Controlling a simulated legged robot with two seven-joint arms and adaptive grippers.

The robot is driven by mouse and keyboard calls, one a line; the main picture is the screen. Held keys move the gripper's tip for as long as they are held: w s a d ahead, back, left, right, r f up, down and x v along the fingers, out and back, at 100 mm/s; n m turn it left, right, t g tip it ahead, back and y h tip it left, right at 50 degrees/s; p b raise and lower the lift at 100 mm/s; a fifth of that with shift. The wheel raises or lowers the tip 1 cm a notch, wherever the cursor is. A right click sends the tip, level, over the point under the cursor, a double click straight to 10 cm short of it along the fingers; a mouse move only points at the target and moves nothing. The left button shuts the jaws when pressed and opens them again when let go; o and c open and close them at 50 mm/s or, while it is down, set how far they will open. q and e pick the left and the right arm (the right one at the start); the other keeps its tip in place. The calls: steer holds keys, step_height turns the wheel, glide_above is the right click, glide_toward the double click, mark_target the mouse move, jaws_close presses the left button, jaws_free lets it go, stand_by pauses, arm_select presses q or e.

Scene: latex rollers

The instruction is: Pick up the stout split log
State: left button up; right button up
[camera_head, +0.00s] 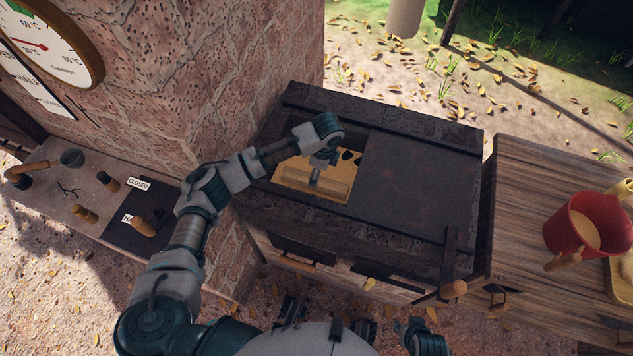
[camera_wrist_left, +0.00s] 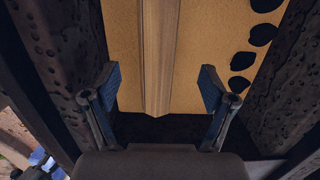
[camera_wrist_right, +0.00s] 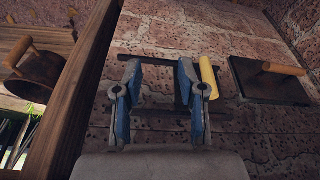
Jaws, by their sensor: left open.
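The stout split log (camera_head: 333,187) is a pale brown wedge of wood lying on a yellowish floor inside the open recess of the dark stone block. In the left wrist view the log (camera_wrist_left: 158,50) runs lengthwise, with a ridge along it. My left gripper (camera_head: 318,178) reaches down into the recess over the log. Its open fingers (camera_wrist_left: 160,85) stand on either side of the log's near end, with a gap on each side. My right gripper (camera_wrist_right: 157,75) is open and empty, away from the log and facing a stone wall.
Dark lumps (camera_wrist_left: 262,36) lie right of the log. Dark recess walls (camera_wrist_left: 62,60) stand close on both sides. A dark lid (camera_head: 415,190) covers the block's right part. A yellow handle (camera_wrist_right: 209,78) is beside my right gripper. A red bucket (camera_head: 590,222) stands on the wooden table (camera_head: 535,190).

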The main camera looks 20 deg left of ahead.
arm_select(q)
steer(key=shift+a+f, duration=0.25)
steer(key=shift+f, duration=0.8)
step_height(320, 180, down, 4)
steer(key=shift+s+f+b, duration=0.1)
steer(key=shift+s+b, duration=0.05)
steer(key=shift+b, duration=0.75)
steer(key=shift+a+f, duration=0.1)
steer(key=shift+a, duration=0.15)
steer(key=shift+c, duration=0.7)
steer(key=c, duration=1.2)
steer(key=shift+c, duration=0.6)
arm_select(e)
steer(key=w+a+r+t+y, duration=0.1)
steer(key=w+a+t, duration=0.1)
steer(key=w+t, duration=0.2)
steer(key=w, duration=0.3)
steer(key=shift+w+a, duration=0.25)
steer(key=shift+w, duration=0.1)
